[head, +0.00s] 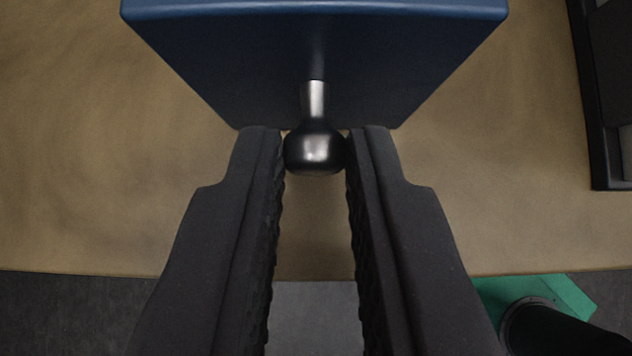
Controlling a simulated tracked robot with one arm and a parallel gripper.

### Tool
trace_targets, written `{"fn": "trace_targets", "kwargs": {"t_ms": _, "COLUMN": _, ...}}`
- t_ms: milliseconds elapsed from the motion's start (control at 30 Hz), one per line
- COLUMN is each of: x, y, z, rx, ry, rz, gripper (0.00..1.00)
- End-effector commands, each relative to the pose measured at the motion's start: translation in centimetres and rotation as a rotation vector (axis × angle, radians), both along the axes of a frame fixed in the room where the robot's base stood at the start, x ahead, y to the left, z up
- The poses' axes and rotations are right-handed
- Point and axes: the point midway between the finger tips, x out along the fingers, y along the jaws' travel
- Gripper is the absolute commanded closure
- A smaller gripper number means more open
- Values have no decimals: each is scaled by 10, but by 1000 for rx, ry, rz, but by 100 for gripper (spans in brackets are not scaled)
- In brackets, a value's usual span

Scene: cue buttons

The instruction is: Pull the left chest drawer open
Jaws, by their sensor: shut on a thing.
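A dark blue chest (318,45) fills the top middle of the head view, its front facing me. The edges of a drawer front cannot be made out, so I cannot tell how far any drawer stands open.
The chest stands on a tan, wood-like surface (80,170) whose near edge runs across the lower part. A dark frame-like object (592,110) stands at the right edge. A green piece (560,292) with a dark cylinder (545,325) is at the lower right. The surface left of the chest is clear.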

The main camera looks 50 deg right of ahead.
Motion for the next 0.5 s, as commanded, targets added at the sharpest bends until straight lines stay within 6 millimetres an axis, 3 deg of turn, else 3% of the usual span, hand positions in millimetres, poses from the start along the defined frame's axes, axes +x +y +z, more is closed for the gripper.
{"fn": "trace_targets", "kwargs": {"t_ms": 167, "x": 1, "y": 1, "z": 1, "rx": 1, "ry": -1, "rz": 1, "gripper": 100}}
{"fn": "trace_targets", "kwargs": {"t_ms": 200, "x": 1, "y": 1, "z": 1, "rx": 1, "ry": -1, "rz": 1, "gripper": 76}}
{"fn": "trace_targets", "kwargs": {"t_ms": 267, "x": 1, "y": 1, "z": 1, "rx": 0, "ry": -1, "rz": 1, "gripper": 63}}
{"fn": "trace_targets", "kwargs": {"t_ms": 500, "x": 1, "y": 0, "z": 0, "rx": 0, "ry": 0, "rz": -1, "gripper": 63}}
